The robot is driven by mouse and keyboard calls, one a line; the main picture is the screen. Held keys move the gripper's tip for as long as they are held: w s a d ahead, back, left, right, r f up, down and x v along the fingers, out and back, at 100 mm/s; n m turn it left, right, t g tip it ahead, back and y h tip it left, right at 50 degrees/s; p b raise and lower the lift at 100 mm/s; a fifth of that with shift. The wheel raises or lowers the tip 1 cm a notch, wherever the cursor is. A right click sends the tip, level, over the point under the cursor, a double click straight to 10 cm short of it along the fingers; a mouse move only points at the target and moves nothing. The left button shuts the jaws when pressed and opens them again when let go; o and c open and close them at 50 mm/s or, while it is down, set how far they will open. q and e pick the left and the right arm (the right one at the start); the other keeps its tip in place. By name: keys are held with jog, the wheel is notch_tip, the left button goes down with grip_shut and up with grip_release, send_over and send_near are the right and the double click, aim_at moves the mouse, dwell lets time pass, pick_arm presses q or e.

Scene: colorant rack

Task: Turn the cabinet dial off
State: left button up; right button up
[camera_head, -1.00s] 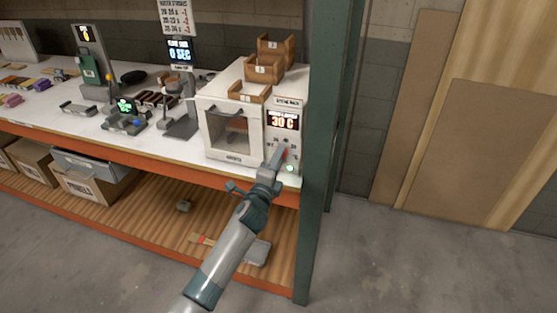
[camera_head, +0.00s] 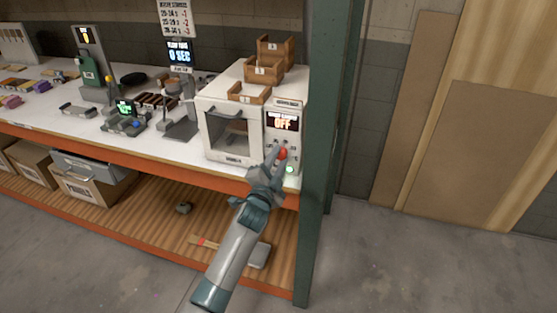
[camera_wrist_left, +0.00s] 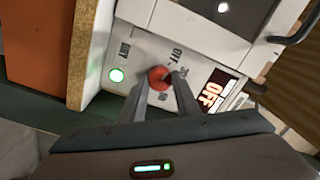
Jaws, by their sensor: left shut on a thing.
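The white cabinet (camera_head: 232,130) stands at the right end of the bench, and its display (camera_head: 283,122) reads OFF. The red dial (camera_head: 283,153) is on its front panel below the display. In the left wrist view the red dial (camera_wrist_left: 159,77) sits between the fingertips of my left gripper (camera_wrist_left: 158,82), with OFF and number marks around it. My left gripper (camera_head: 278,158) is shut on the dial in the head view. My right gripper is not in view.
Wooden trays (camera_head: 264,68) sit on top of the cabinet. A green rack post (camera_head: 320,150) stands just right of it. A balance and other devices are to the left on the white bench. The floor at right is clear.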

pick_arm(q)
jog(key=shift+f, duration=0.1)
jog(key=o, duration=1)
jog(key=shift+o, duration=0.2)
jog(key=shift+s, duration=0.1)
jog(key=shift+s+a, duration=0.25)
jog(key=shift+s, duration=0.4)
jog(key=b+v, duration=0.3)
jog(key=v, duration=1.3)
